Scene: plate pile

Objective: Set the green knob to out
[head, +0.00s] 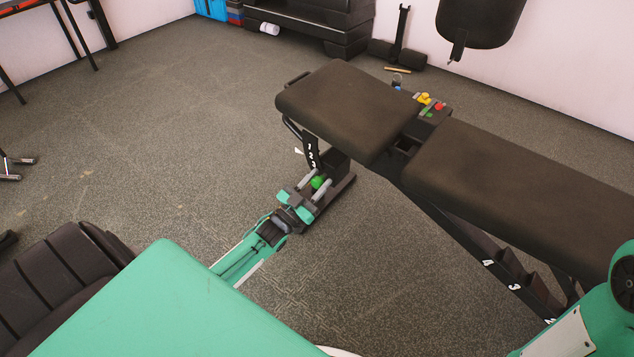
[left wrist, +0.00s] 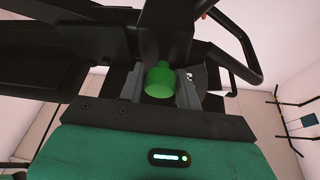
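The green knob (head: 317,182) sits on the black frame under the raised end of the weight bench (head: 345,105). My left gripper (head: 320,178) reaches it from below, with one finger on each side. In the left wrist view the green knob (left wrist: 160,80) stands between the two grey fingers (left wrist: 160,88). The fingers are spread, with small gaps seeming to show beside the knob; contact is hard to tell. My right gripper is out of view.
Small coloured pieces, yellow (head: 424,99) and red (head: 439,106), lie on a dark ledge behind the bench. White numerals mark the bench's curved bracket (head: 311,152) and lower rail (head: 500,275). The floor (head: 170,130) to the left is clear.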

